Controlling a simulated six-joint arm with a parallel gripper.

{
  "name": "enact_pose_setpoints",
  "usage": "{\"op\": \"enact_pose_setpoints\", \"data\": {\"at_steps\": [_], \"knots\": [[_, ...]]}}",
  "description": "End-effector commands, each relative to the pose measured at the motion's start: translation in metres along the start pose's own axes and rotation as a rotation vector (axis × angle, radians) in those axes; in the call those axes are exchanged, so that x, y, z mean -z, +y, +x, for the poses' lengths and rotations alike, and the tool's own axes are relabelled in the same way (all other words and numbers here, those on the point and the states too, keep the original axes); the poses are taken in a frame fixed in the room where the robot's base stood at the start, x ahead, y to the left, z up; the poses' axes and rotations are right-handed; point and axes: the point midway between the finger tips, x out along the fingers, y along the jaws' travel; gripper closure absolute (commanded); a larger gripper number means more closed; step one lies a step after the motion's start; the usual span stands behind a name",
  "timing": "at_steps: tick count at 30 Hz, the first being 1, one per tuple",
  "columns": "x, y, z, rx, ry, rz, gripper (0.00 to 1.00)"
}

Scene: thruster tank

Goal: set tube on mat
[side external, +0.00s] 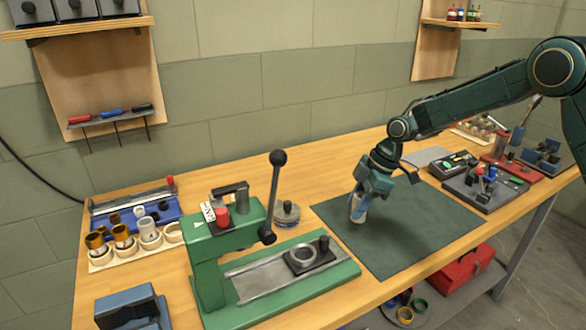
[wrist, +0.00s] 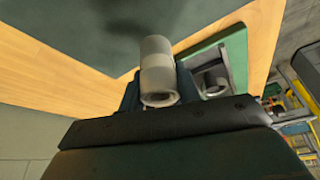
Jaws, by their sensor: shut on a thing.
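The tube (side external: 358,209) is a short whitish-grey cylinder held in my gripper (side external: 361,200). It also shows in the wrist view (wrist: 156,70), with its open end facing the camera between the jaws. My gripper is shut on it and points down over the dark green mat (side external: 420,235). The tube is over the left half of the mat, near its middle depth. I cannot tell whether its lower end touches the mat. The mat also fills the upper part of the wrist view (wrist: 75,30).
A green press (side external: 225,250) with a black-knobbed lever stands left of the mat. A round metal piece (side external: 286,213) sits between them. A rack of tubes (side external: 130,245) is at the far left. Black devices (side external: 485,188) stand right of the mat. The rest of the mat is clear.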

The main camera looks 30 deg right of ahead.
Motion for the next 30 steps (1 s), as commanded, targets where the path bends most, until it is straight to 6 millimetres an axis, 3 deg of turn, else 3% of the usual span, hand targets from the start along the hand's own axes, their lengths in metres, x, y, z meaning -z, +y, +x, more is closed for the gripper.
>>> {"op": "enact_pose_setpoints", "data": {"at_steps": [15, 29, 30], "knots": [[-0.016, 0.0, 0.038, 0.001, 0.0, 0.0, 0.9], [-0.018, 0.0, 0.042, 0.001, -0.001, 0.0, 0.9], [-0.018, 0.0, 0.042, 0.001, -0.001, 0.001, 0.59]]}}
